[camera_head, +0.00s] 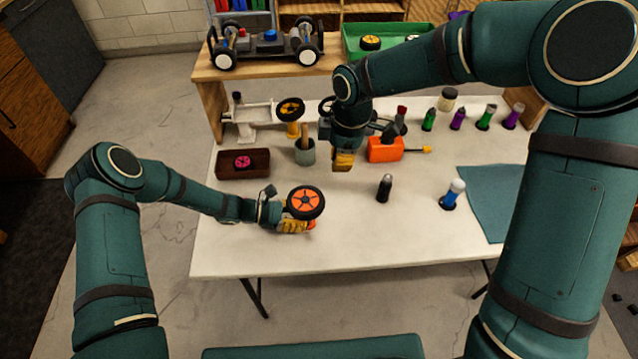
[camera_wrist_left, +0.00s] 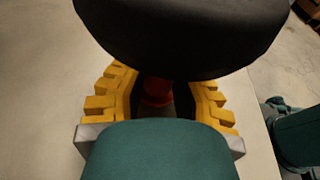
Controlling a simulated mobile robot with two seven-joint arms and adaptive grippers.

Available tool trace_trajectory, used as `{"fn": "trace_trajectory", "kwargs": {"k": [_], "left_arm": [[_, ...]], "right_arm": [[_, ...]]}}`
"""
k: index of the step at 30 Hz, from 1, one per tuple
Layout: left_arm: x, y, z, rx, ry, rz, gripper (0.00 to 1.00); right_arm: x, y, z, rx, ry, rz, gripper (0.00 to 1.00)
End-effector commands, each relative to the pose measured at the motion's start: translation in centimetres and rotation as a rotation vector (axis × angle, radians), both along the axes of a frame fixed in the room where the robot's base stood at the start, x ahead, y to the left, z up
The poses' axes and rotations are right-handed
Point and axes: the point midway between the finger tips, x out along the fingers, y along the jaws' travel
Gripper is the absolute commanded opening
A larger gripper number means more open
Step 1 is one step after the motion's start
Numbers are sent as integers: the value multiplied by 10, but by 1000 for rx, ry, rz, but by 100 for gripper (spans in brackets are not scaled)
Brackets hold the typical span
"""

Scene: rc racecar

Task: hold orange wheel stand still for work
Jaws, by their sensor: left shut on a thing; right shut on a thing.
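The orange wheel stand (camera_head: 312,225) shows as a small bit of orange under a black wheel with an orange hub (camera_head: 306,202). My left gripper (camera_head: 293,227) is shut on this stand, just below the wheel, near the table's front edge. In the left wrist view, the yellow fingers of my left gripper (camera_wrist_left: 160,105) close around a red-orange post (camera_wrist_left: 157,92), under the dark round wheel (camera_wrist_left: 185,35). My right gripper (camera_head: 344,160) points down over the table's middle, left of an orange tool (camera_head: 384,149) with a yellow tip. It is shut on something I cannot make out.
A brown tray (camera_head: 258,170) with a pink-hubbed wheel, a grey cup (camera_head: 304,156), a black bottle (camera_head: 384,188) and a blue-and-white bottle (camera_head: 452,194) stand on the white table (camera_head: 340,250). A car chassis (camera_head: 266,46) sits on the back shelf. The table's front middle is clear.

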Motion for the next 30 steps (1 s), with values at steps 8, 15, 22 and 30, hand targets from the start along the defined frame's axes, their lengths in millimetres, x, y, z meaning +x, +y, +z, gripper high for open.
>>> {"fn": "trace_trajectory", "kwargs": {"k": [8, 15, 22, 30], "left_arm": [[0, 0, 0, 0, 0, 0, 56], [1, 5, 1, 1, -1, 2, 56], [1, 39, 12, 2, -2, 4, 56], [0, 90, 27, 2, -1, 3, 56]], "right_arm": [[0, 0, 0, 0, 0, 0, 0], [0, 0, 0, 0, 0, 0, 0], [0, 0, 0, 0, 0, 0, 0], [0, 0, 0, 0, 0, 0, 0]]}}
